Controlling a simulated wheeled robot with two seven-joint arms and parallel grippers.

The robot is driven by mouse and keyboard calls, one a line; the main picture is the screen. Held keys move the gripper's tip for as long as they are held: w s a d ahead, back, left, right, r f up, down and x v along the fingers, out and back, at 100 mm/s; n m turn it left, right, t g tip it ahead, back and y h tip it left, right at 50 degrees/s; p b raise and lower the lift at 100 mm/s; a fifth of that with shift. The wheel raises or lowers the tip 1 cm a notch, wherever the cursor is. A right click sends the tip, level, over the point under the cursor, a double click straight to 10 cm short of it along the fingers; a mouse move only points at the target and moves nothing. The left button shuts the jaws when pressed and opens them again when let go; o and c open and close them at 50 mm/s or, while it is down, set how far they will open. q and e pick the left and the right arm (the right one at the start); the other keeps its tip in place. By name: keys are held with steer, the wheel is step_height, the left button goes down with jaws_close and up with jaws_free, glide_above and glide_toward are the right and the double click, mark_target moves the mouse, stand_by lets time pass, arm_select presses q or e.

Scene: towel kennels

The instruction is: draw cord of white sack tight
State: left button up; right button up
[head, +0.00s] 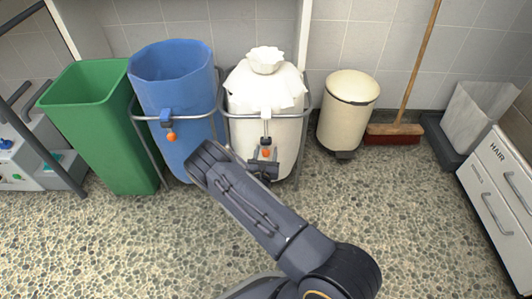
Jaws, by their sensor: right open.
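The white sack (262,92) stands in a metal hoop stand, with its top gathered into a ruffled tuft (266,58). A cord fitting (266,115) with a dark cord hangs at its front, ending in an orange bead (266,153). My right gripper (264,164) is open, at the bead or just in front of it. I cannot tell if it touches the bead. My forearm hides part of the sack's lower front. My left gripper is not in view.
A blue sack (172,75) with an open top and its own orange bead (171,136) stands left of the white one. A green bin (100,120) is further left. A cream pedal bin (346,110), a broom (394,132) and drawers (500,190) are right. The speckled floor is clear in front.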

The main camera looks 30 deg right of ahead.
mark_target(265, 156)
steer(key=p+v, duration=0.2)
steer(key=v, duration=0.5)
steer(key=shift+a+p, duration=0.1)
steer(key=shift+p, duration=0.25)
steer(key=shift+s+a, duration=0.2)
steer(key=shift+s, duration=0.1)
